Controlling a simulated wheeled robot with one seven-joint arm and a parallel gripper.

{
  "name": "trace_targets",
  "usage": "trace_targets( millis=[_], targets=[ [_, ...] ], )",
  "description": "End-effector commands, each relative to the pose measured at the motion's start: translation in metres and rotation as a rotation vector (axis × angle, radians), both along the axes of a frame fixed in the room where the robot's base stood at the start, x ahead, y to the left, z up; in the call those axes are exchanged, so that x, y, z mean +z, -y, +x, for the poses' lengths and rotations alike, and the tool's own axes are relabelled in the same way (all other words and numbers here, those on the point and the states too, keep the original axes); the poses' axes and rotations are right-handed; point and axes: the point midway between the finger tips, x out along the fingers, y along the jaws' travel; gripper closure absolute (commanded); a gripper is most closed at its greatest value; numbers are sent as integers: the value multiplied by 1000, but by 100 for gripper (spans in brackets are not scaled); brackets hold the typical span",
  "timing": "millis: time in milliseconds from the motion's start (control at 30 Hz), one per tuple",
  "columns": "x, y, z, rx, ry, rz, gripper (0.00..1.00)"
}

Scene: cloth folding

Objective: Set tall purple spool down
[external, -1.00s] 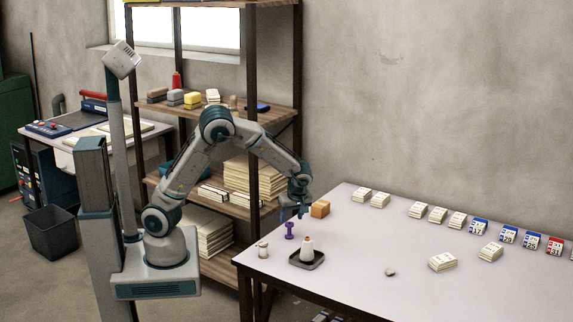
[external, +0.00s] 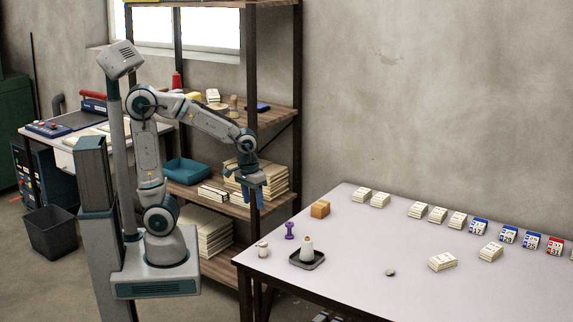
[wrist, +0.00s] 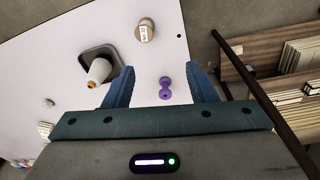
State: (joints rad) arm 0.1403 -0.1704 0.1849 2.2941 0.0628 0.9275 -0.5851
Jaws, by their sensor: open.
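The tall purple spool (external: 290,230) stands upright on the white table (external: 345,215), near its left end. In the wrist view the spool (wrist: 165,88) shows between the blue fingers, some distance beyond them and not touching. My gripper (external: 252,195) is open and empty, up and to the left of the spool, in front of the shelf. Its two fingers (wrist: 160,82) are spread apart in the wrist view.
A dark tray (external: 316,264) with a white cone spool (external: 307,246) stands right of the purple spool. A small cream spool (external: 263,249) is near the left edge. An orange block (external: 320,209) and several card stacks lie further back. The shelf (external: 232,202) stands beside the table.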

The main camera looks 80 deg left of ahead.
Motion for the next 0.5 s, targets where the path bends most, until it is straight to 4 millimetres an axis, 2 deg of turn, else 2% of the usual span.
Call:
trace_targets(
  millis=[33,200,333,500],
  targets=[
    [5,3,-16,-98,23,-1,49],
    [11,14,-53,-399,72,33,49],
    [10,19,-69,-534,89,62,49],
    [9,20,-75,-589,94,73,49]
  ],
)
